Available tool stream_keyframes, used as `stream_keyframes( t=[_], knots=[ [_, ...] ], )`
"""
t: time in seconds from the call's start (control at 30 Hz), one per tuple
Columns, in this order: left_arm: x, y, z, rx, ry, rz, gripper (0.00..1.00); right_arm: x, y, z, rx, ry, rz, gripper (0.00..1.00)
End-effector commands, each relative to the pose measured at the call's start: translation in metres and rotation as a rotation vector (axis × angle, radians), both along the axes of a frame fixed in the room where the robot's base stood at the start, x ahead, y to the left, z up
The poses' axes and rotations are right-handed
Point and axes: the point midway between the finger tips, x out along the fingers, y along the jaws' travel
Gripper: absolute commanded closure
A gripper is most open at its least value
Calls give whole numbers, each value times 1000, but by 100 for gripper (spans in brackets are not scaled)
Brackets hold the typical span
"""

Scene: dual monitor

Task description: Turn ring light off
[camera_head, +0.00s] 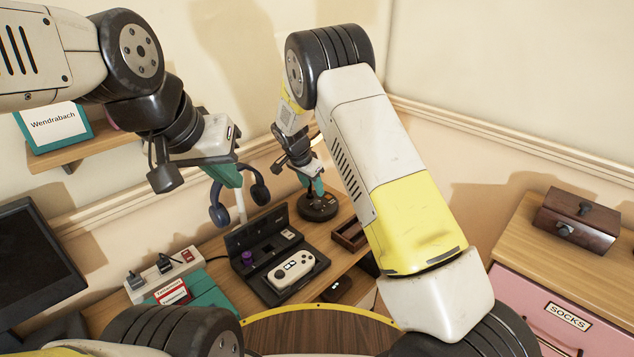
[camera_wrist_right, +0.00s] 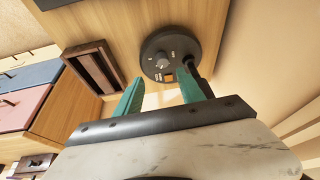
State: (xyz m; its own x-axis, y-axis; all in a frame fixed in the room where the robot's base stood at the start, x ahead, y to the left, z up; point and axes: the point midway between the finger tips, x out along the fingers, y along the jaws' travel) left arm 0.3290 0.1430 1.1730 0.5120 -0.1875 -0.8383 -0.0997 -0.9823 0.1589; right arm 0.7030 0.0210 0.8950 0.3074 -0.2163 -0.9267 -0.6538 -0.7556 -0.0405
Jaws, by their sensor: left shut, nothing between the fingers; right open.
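The ring light's dark round base (camera_head: 317,206) stands on the wooden desk near the back wall, below my right gripper (camera_head: 317,187). In the right wrist view the base (camera_wrist_right: 170,54) shows a knob and several small marked controls on top. My right gripper (camera_wrist_right: 163,96) is open and empty, its teal fingers apart and pointing at the base. The light's ring is not clearly visible; my right arm hides part of that area. My left gripper (camera_head: 238,184) is shut and empty, in front of the headphones, left of the base.
Dark headphones (camera_head: 219,215) hang on a stand. A black case with a white game controller (camera_head: 290,276) lies on the desk. A power strip (camera_head: 165,271), monitor (camera_head: 35,265) and small wooden tray (camera_head: 349,236) are nearby. A pink drawer unit (camera_head: 560,305) stands right.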

Motion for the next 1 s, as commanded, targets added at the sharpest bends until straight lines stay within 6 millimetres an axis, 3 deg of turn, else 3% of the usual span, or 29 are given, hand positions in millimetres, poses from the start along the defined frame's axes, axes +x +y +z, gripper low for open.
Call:
stream_keyframes(
  t=[0.17,0.6,1.0],
  knots=[
    [0,0,0,0,0,0,100,5,3,-17,-8,-7,-9,54],
    [0,0,0,0,0,0,100,24,-12,-75,-7,-5,-9,54],
    [0,0,0,0,0,0,100,27,-13,-81,-7,-6,-7,56]
  ],
)
